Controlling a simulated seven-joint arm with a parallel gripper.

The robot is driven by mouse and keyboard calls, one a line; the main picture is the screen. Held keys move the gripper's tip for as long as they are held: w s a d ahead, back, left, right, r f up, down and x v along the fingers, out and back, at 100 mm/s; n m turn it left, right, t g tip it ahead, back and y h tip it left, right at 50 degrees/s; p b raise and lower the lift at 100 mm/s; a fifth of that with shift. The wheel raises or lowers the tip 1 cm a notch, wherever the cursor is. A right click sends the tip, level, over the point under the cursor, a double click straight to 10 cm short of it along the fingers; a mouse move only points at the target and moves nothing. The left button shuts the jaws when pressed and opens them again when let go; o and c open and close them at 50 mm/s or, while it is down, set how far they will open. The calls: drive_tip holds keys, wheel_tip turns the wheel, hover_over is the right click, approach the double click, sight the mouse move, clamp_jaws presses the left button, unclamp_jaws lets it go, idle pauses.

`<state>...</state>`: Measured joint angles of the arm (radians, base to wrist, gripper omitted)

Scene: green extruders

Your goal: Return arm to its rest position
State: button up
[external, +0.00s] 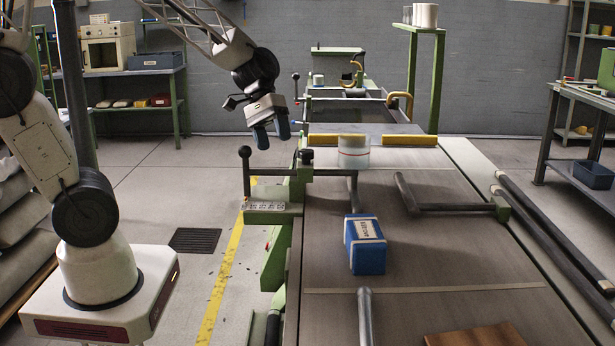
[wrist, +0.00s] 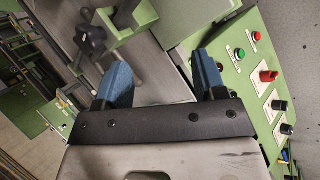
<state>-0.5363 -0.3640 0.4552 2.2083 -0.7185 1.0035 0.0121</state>
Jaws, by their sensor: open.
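My gripper (external: 271,136) is in the upper middle of the external view, at the end of my raised arm. It hangs in the air to the left of the green machine's table and points downward. In the wrist view its two blue fingers (wrist: 163,82) stand wide apart with nothing between them. My arm reaches over from the base at the lower left of the external view.
A blue box (external: 366,246) and a white roll (external: 353,153) stand on the machine table (external: 400,310). A black-knobbed lever (external: 246,172) rises below my gripper. A control panel with buttons (wrist: 262,80) shows at right in the wrist view. A wooden board (external: 478,337) lies in front.

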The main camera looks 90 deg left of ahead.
drive_tip(key=s+d+r+m+y, duration=0.1)
drive_tip(key=s+d+m, duration=0.1)
drive_tip(key=d, duration=0.1)
drive_tip(key=s+d+r+m+g, duration=0.1)
drive_tip(key=s+d+r, duration=0.1)
drive_tip(key=d, duration=0.1)
drive_tip(key=s+d+r+m+y, duration=0.1)
drive_tip(key=s+d+r+m, duration=0.1)
drive_tip(key=d, duration=0.1)
drive_tip(key=shift+d+r+m+g+y, duration=0.1)
drive_tip(key=shift+d+m+g+y, duration=0.15)
drive_tip(key=shift+m+g+y, duration=0.05)
drive_tip(key=s+d+r+m+t+y, duration=0.1)
drive_tip(key=s+d+r+m+y, duration=0.2)
drive_tip(key=s, duration=0.5)
drive_tip(key=shift+s+d+r+m, duration=0.25)
drive_tip(key=shift+d+r+m, duration=0.35)
drive_tip(key=shift+d+m, duration=0.75)
drive_tip(key=shift+o, duration=0.2)
